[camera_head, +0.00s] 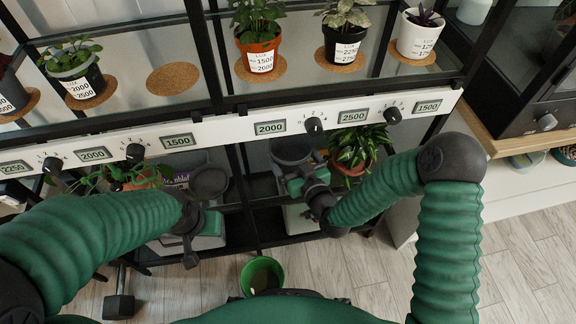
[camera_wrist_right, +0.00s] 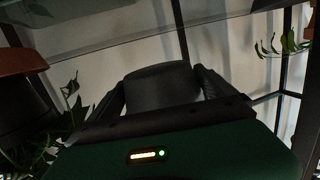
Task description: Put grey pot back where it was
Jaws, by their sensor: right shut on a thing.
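The grey pot (camera_head: 292,150) is at my right gripper (camera_head: 297,172), below the front rail of the upper shelf in the head view. In the right wrist view the dark grey pot (camera_wrist_right: 160,86) sits between the two fingers, which are shut on it. My left gripper (camera_head: 200,198) is lower left of it, beside a dark round shape; its fingers are not clear enough to read. An empty cork coaster (camera_head: 173,79) lies on the upper shelf, left of the middle post.
Plants in labelled pots stand on other coasters, including an orange pot (camera_head: 260,54) and a white pot (camera_head: 418,36). The white rail (camera_head: 230,126) with knobs and displays crosses the front. A plant in a brown pot (camera_head: 350,168) is close right of my right gripper. A green bucket (camera_head: 262,274) stands below.

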